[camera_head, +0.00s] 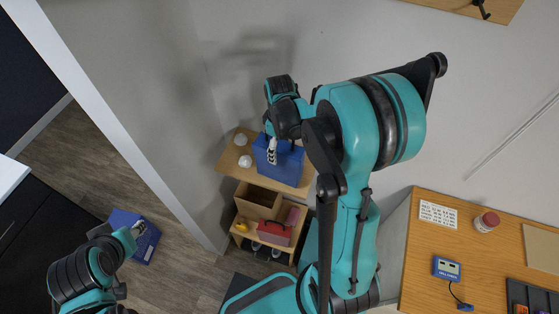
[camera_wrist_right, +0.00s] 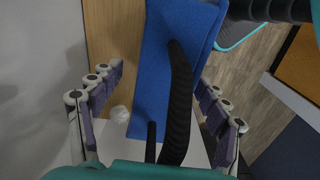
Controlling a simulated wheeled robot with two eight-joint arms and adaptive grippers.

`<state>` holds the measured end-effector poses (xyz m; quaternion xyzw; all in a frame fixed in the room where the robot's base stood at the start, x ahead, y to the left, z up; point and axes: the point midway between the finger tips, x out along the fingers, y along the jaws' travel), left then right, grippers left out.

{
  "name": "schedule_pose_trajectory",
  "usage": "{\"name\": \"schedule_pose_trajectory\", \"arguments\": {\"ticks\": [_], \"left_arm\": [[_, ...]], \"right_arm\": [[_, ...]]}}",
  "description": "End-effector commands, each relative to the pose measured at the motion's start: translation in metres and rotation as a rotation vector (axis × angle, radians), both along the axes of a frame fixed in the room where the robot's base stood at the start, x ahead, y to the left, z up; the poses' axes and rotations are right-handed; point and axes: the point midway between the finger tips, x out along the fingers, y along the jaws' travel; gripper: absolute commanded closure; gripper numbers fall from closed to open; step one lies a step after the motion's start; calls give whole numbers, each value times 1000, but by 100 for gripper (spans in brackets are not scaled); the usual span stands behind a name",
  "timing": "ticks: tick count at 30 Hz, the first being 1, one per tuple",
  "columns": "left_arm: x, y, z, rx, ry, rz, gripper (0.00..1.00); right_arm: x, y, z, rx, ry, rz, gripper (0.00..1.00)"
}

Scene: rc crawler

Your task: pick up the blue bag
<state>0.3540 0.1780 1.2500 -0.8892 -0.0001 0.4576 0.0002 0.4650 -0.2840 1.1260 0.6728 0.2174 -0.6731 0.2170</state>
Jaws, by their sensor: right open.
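The blue bag (camera_head: 286,169) stands on the top of a small wooden shelf unit in the head view. In the right wrist view the blue bag (camera_wrist_right: 162,65) fills the middle, with a black strap-like handle (camera_wrist_right: 181,95) rising towards the camera. My right gripper (camera_head: 272,151) is at the bag's upper side. In the wrist view my right gripper (camera_wrist_right: 160,80) is open, its purple-padded fingers on either side of the bag and handle. Whether they touch is unclear. My left gripper (camera_head: 140,228) is low at the left, over a blue object; its fingers are too small to read.
White round items (camera_head: 245,161) lie beside the bag on the shelf top (camera_head: 229,162). Lower shelves hold a red case (camera_head: 272,231) and a yellow item (camera_head: 242,227). A grey wall (camera_head: 165,110) stands left. A wooden desk (camera_head: 425,260) with small items is at the right.

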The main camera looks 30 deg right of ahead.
Motion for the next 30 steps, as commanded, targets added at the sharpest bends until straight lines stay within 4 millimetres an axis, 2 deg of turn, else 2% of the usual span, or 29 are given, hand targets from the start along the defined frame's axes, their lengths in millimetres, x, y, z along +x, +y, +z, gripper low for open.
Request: {"name": "schedule_pose_trajectory", "arguments": {"ticks": [3,9,12,23,26,30], "left_arm": [[0,0,0,0,0,0,60],[0,0,0,0,0,0,60],[0,0,0,0,0,0,60],[0,0,1,0,0,0,60],[0,0,1,0,0,0,60],[0,0,4,0,0,0,60]], "right_arm": [[0,0,0,0,0,0,24],[0,0,1,0,0,0,77],[0,0,1,0,0,0,100],[0,0,6,0,0,0,100],[0,0,15,0,0,0,100],[0,0,39,0,0,0,100]]}}
